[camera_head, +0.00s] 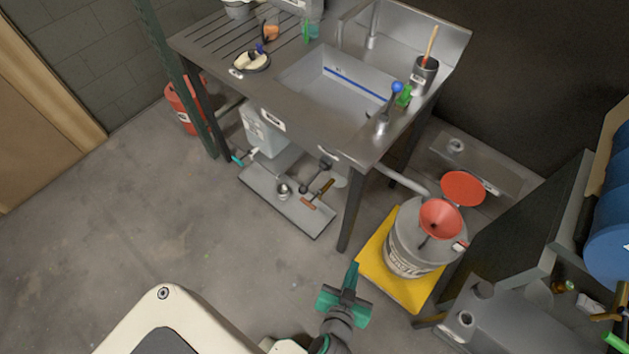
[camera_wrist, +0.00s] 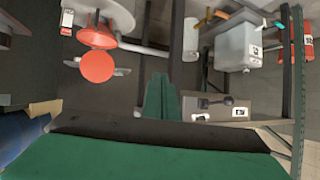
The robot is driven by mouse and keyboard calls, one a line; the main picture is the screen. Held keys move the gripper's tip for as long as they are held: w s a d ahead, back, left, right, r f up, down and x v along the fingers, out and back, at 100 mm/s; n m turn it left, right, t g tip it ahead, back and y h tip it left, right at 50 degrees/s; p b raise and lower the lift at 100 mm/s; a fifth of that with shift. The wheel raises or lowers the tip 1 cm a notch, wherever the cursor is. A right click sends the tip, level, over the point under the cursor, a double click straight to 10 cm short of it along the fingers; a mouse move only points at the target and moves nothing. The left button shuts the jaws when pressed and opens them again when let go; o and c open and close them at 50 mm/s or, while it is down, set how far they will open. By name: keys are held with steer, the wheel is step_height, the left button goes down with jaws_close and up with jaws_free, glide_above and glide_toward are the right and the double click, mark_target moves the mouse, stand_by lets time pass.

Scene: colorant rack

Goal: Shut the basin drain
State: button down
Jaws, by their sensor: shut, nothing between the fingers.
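The steel basin (camera_head: 350,82) is set in a sink bench, with a blue strip along its inside wall. A lever with a blue knob (camera_head: 397,87) stands at the basin's front right corner, beside a green piece (camera_head: 404,96). A dark fitting (camera_head: 325,163) shows below the bench's front edge. I cannot tell which part works the drain, and the drain opening is not clearly visible. My gripper (camera_head: 352,268) is shut and empty, low in front of the bench and left of the yellow platform. Its green fingers (camera_wrist: 160,97) show together in the wrist view.
A floor tray (camera_head: 300,219) with tools lies under the bench. A bench leg (camera_head: 350,215) stands between them. Open floor lies left.

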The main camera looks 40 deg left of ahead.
steer(key=w+a+n+g+y, duration=0.2)
steer(key=w+a+n+y, duration=0.15)
steer(key=w+a, duration=0.3)
steer(key=w+a+r+n+g+y, duration=0.3)
steer(key=a+r+n, duration=0.1)
steer(key=r+n, duration=0.2)
steer(key=w+a+r+n+g+y, duration=0.3)
steer(key=a+r+n+g, duration=0.1)
steer(key=r+n, duration=0.2)
steer(key=shift+a+r+g, duration=0.3)
steer(key=shift+r, duration=0.35)
steer(key=shift+n, duration=0.25)
glide_above(312, 179)
steer(key=s, duration=0.2)
step_height(312, 179, down, 5)
steer(key=shift+w+d+f, duration=0.15)
steer(key=shift+d+f, duration=0.4)
steer(key=shift+f, duration=0.25)
steer(key=shift+w+d+f, duration=0.1)
steer(key=shift+d+f, duration=0.4)
steer(key=shift+f, duration=0.3)
steer(key=shift+f, duration=0.1)
